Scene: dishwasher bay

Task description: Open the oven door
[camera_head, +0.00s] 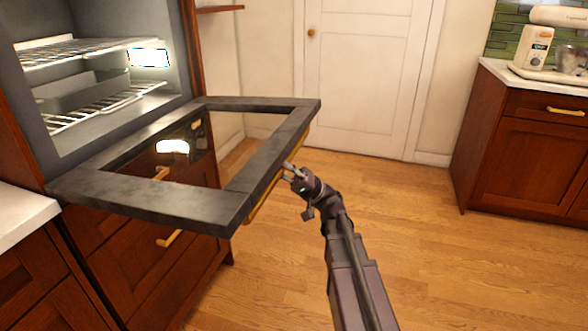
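The oven (105,120) is built into a dark wood cabinet at the left, with a lit interior and two wire racks. Its door (215,200) is folded down and lies about level, sticking out into the room. It has a dark grey frame around a glass pane. A brass handle bar (264,197) runs along the door's outer edge, partly hidden below it. My gripper (288,172) is at this handle, near its middle. The fingers are small here, and I cannot tell whether they close around the bar or only touch it.
Drawers with brass pulls (168,238) lie under the open door. A white counter (22,212) is at the lower left. A white door (365,75) is at the back. A cabinet with a mixer (560,45) stands at the right. The wooden floor (430,250) is clear.

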